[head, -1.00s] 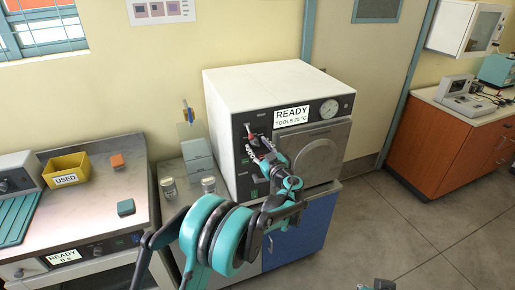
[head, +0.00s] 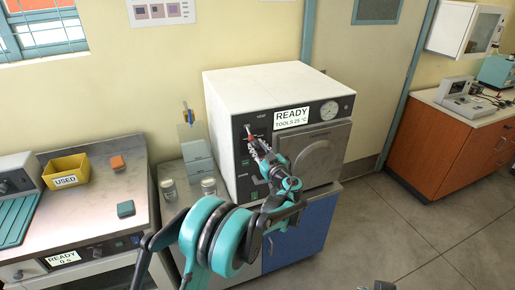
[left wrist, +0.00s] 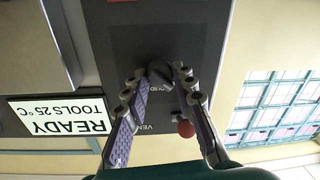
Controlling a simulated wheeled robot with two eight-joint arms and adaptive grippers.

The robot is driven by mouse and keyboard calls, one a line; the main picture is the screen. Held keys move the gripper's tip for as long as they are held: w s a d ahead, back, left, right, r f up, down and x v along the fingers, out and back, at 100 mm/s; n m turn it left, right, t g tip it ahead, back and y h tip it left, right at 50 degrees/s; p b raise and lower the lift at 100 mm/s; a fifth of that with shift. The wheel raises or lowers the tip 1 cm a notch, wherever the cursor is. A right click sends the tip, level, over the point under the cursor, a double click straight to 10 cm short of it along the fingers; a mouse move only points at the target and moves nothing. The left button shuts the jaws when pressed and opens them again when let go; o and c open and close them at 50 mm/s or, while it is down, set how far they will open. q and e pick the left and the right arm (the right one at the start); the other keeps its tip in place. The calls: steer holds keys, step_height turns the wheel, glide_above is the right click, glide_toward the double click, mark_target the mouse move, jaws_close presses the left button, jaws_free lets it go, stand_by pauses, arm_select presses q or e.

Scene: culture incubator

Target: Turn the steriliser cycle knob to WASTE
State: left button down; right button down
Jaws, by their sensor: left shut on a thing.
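The steriliser (head: 262,84) is a white box with a dark front panel, standing on a blue cabinet. Its display (head: 291,117) reads "READY TOOLS 25 °C". My left gripper (head: 254,145) is at the panel's upper left and hides the cycle knob in the head view. In the left wrist view the dark knob (left wrist: 160,74) sits between the fingertips of my left gripper (left wrist: 159,77), which is shut on it. The knob's pointer direction is hard to make out. A small grey piece at the head view's bottom edge may be my right gripper (head: 384,285); its jaws cannot be made out.
A red-tipped lever (left wrist: 186,128) beside the VENT label is close to one finger. The pressure gauge (head: 329,110) and closed round door (head: 318,160) are right of the knob. A yellow USED bin (head: 66,170) is on the left bench.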

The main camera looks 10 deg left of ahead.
arm_select(q)
steer(key=m, duration=1)
steer(key=m+t+b, duration=0.1)
steer(key=m, duration=1)
steer(key=shift+a+f+m+h, duration=0.1)
steer(key=shift+m+h, duration=0.2)
steer(key=shift+m, duration=0.3)
steer(key=c, duration=1.2)
jaws_free()
steer(key=shift+s, duration=0.1)
